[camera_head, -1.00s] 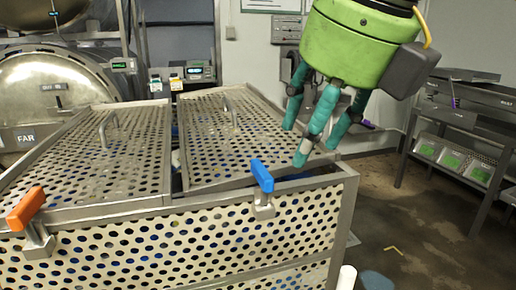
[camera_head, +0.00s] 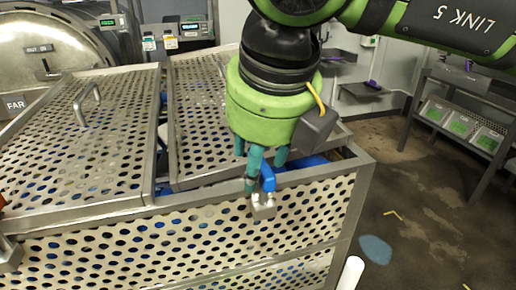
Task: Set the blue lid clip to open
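The blue lid clip (camera_head: 268,178) is on the front top edge of the perforated metal basket, near its right corner. Its blue lever stands up from a metal bracket (camera_head: 263,207). My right gripper (camera_head: 262,172), with a green body and teal fingers, points down right over the clip. One finger is close beside the left of the blue lever; I cannot tell if it touches. The other fingers are partly hidden behind the lever and under the green body, so their closing is unclear. My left gripper is not in view.
The perforated basket (camera_head: 190,245) has two lids, a left lid (camera_head: 100,135) and a right lid (camera_head: 195,110), with handles. The right lid sits slightly raised. An orange clip (camera_head: 2,203) is cut off at the left edge. Open floor (camera_head: 420,215) lies to the right.

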